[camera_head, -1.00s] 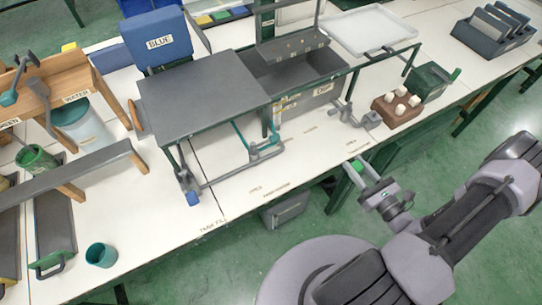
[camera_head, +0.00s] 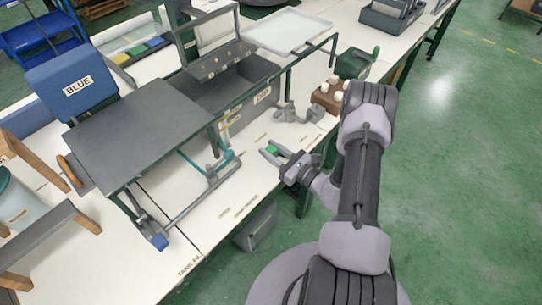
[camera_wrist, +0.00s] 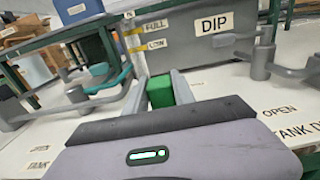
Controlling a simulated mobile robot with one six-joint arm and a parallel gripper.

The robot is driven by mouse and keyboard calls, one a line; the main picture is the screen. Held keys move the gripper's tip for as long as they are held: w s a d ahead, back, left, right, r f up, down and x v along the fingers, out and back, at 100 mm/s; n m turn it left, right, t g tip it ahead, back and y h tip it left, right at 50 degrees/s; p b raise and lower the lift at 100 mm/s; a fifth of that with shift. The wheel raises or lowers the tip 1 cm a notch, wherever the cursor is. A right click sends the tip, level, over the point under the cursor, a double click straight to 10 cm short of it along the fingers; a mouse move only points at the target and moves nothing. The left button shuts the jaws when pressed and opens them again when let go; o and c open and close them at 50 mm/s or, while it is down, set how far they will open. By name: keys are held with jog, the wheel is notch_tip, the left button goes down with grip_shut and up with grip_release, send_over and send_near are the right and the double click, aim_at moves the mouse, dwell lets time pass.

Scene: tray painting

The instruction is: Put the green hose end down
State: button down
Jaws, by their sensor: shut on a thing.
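The green hose end (camera_head: 272,150) shows as a small green block between the fingers of my gripper (camera_head: 271,153). In the wrist view the green block (camera_wrist: 160,91) sits between the two grey fingers of my gripper (camera_wrist: 161,82), and the fingers are shut on it. My gripper is over the front part of the white table (camera_head: 240,192), in front of the grey DIP tank. No hose can be made out trailing from the block. Whether the block touches the table I cannot tell.
The DIP tank (camera_wrist: 203,44) stands behind my gripper. Grey levers stand to its right (camera_head: 288,112) and a teal-and-grey pipe (camera_head: 212,168) to its left. A brown block with white knobs (camera_head: 327,97) is farther right.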

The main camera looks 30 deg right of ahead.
jog(key=shift+f, duration=1.05)
jog(key=c, duration=1.1)
grip_release()
jog(key=shift+r, duration=0.1)
jog(key=shift+o, duration=0.2)
